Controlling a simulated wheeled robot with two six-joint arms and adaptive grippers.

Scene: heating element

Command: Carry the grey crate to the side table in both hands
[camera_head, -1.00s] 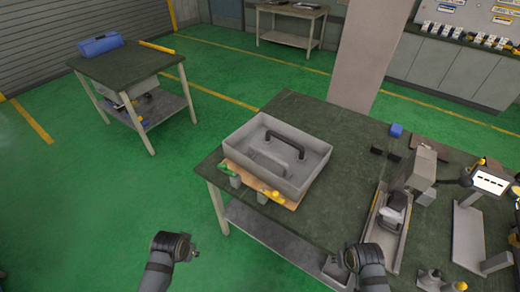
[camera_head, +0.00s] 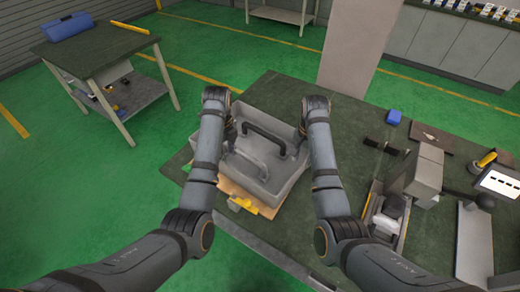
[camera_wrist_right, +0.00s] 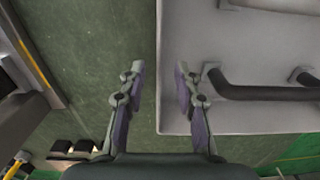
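The grey crate (camera_head: 288,178), an open box with a dark handle (camera_head: 265,136) across it, sits on the green-topped workbench. My left gripper (camera_head: 236,128) is at its left side, mostly hidden by my wrist; I cannot tell its finger opening. My right gripper (camera_head: 296,146) is at the crate's right side. In the right wrist view that gripper (camera_wrist_right: 158,78) is open, its fingers either side of the crate's edge (camera_wrist_right: 175,120); contact is not clear. The side table (camera_head: 100,50) stands apart at the far left.
A blue case (camera_head: 68,27) lies on the side table. A pillar (camera_head: 357,45) rises behind. Green floor (camera_head: 165,130) is clear between the tables.

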